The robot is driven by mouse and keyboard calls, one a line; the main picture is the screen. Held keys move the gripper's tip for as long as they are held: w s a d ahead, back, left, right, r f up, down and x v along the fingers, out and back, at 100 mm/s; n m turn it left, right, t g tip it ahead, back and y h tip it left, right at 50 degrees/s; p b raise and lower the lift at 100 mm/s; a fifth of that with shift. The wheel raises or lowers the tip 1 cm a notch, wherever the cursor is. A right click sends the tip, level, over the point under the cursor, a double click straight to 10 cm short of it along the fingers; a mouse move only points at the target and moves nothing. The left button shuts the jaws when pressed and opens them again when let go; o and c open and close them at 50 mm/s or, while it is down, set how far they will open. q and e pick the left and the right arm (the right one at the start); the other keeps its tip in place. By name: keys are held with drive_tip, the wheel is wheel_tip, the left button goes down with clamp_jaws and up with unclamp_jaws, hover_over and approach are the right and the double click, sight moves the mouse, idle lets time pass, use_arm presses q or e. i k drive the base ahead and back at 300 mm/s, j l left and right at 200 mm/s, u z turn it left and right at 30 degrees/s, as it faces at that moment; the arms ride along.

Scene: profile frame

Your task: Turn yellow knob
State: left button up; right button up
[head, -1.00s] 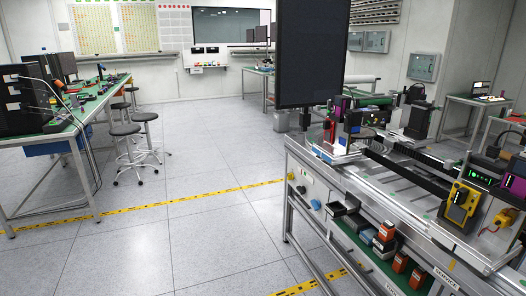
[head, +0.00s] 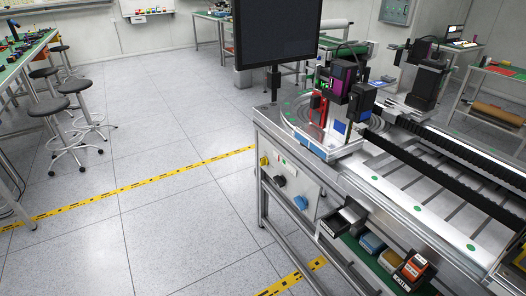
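The yellow knob (head: 264,161) is small and sits at the upper left of the light control panel (head: 288,187) on the front of the metal workbench. A black knob (head: 279,181) and a larger blue knob (head: 300,202) sit lower to its right on the same panel. The yellow knob is too small to tell which way it points. Neither of my grippers is in the head view.
The workbench (head: 400,205) fills the right side, with open bins (head: 345,220) below and a monitor (head: 277,35) above its left end. Stools (head: 72,125) stand at the left. The floor (head: 170,225) left of the bench is clear, crossed by yellow tape (head: 130,187).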

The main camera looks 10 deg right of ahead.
sight(264, 161)
drive_tip(key=i+j+z, duration=0.1)
drive_tip(key=i+z, duration=0.25)
drive_tip(key=i, duration=0.15)
drive_tip(key=i+j+z, duration=0.3)
drive_tip(key=i, duration=0.2)
drive_tip(key=i+j+z, duration=0.35)
drive_tip(key=i, duration=0.1)
